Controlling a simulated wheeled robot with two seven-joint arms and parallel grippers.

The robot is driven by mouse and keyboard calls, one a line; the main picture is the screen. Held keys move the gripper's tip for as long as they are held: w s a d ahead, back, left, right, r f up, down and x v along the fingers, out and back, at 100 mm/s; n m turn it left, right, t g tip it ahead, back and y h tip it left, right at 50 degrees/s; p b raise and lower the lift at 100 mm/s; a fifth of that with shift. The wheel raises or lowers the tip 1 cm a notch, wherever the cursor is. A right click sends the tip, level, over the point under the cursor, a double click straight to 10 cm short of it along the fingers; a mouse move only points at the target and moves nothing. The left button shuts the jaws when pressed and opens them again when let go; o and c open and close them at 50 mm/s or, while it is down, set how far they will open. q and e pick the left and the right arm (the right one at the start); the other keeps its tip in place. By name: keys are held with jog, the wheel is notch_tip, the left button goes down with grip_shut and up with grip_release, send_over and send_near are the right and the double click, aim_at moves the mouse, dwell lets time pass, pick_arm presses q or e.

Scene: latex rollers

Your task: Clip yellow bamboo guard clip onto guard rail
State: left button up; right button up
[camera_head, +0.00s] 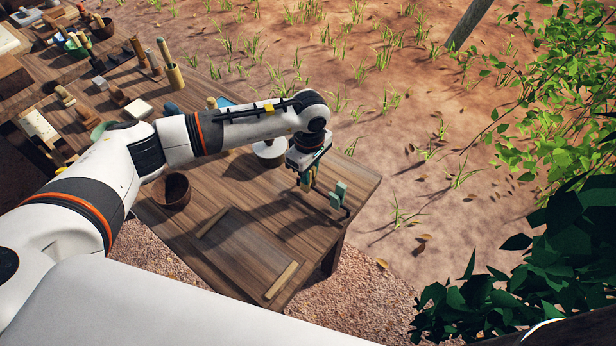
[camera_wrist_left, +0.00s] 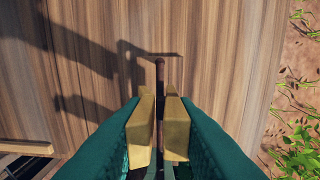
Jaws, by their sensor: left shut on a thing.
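My left gripper (camera_head: 310,178) is over the right end of the wooden table. In the left wrist view, its teal fingers flank two yellow pieces (camera_wrist_left: 143,132), which look like the sides of the yellow clip. The gripper is shut on it. A thin dark rod with a brown end (camera_wrist_left: 160,75), perhaps the guard rail, runs between the yellow pieces. I cannot tell whether the clip grips it. My right gripper is not in view.
The wooden table (camera_head: 345,180) carries a dark bowl (camera_head: 173,190), a white round item (camera_head: 270,152) and a shallow tray (camera_head: 232,254) near the front. Several tools and wood pieces crowd its far left. Bare ground and leafy plants (camera_head: 560,110) lie to the right.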

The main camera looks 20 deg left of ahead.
pick_arm(q)
jog(key=shift+s+r+p, duration=0.15)
jog(key=shift+r+p, duration=1)
jog(key=shift+r, duration=1.1)
